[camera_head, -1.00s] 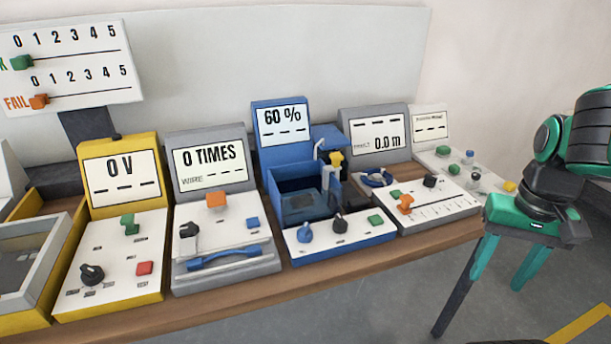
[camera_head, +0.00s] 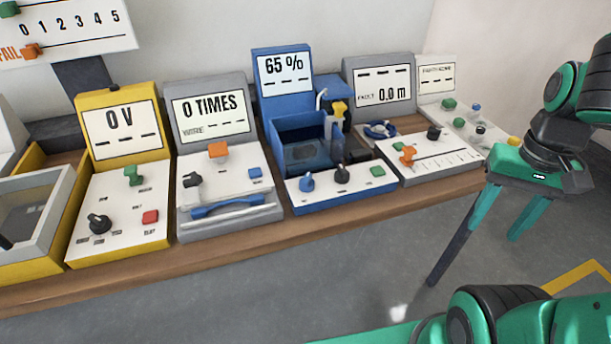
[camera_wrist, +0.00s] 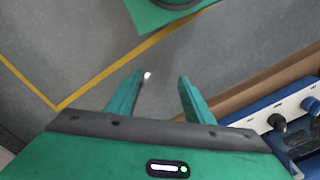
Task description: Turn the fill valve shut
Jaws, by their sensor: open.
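The blue station (camera_head: 345,195) stands on the bench, and its screen (camera_head: 285,76) reads 65 %. Behind its front panel is an open blue tank (camera_head: 297,131), with a yellow-topped part (camera_head: 340,108) at its right. The panel carries a blue knob (camera_head: 307,181), a black knob (camera_head: 341,174) and a green button (camera_head: 378,171). The labels are too small to show which is the fill valve. My gripper (camera_head: 474,260) is open and empty, fingers down, right of the station and in front of the bench. In the wrist view my gripper (camera_wrist: 160,77) has only floor between its fingers.
The grey wire station (camera_head: 225,225) stands left of the blue one, and the yellow voltage station (camera_head: 115,245) beyond it. A grey length station (camera_head: 430,165) with an orange slider (camera_head: 407,156) stands at the right.

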